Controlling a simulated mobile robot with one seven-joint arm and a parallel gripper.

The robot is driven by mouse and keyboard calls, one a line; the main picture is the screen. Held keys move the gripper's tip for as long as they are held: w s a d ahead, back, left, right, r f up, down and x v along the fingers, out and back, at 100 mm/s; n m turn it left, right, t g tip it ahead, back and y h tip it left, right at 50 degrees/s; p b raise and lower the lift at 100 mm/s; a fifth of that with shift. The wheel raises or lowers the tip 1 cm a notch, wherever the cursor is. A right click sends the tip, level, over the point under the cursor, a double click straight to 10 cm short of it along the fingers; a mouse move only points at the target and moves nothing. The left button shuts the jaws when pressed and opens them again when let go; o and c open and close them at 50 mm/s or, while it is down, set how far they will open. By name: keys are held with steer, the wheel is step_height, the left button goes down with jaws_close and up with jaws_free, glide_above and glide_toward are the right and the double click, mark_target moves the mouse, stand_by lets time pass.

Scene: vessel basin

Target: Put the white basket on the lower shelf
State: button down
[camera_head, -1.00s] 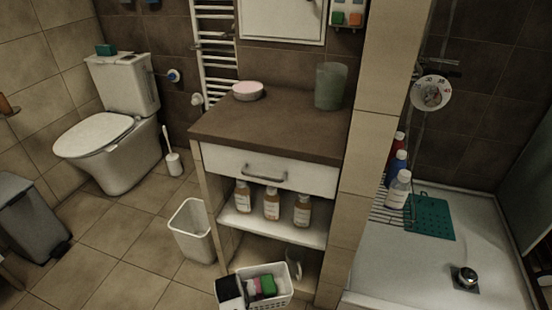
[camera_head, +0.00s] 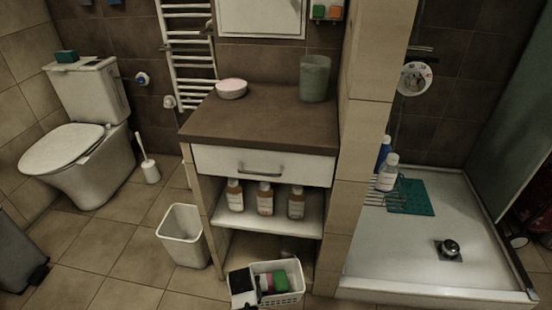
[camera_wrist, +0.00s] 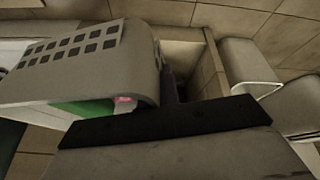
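The white basket (camera_head: 290,298) is at the bottom of the head view, in front of the cabinet's lower opening, with green, pink and dark items inside. Its perforated wall (camera_wrist: 85,48) fills the upper left of the wrist view. My gripper (camera_head: 257,287) is at the basket's left side and appears shut on its rim; a dark finger (camera_wrist: 171,86) shows against the basket wall. The fingertips are partly hidden. The lower shelf (camera_head: 243,246) is the bottom compartment, below the shelf with bottles. The basket covers part of its opening.
Several bottles (camera_head: 265,200) stand on the shelf above. A white bin (camera_head: 183,238) stands left of the cabinet. A tiled wall (camera_head: 333,215) bounds the right side.

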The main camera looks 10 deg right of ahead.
step_height(320, 180, up, 21)
steer(key=p, duration=2.1)
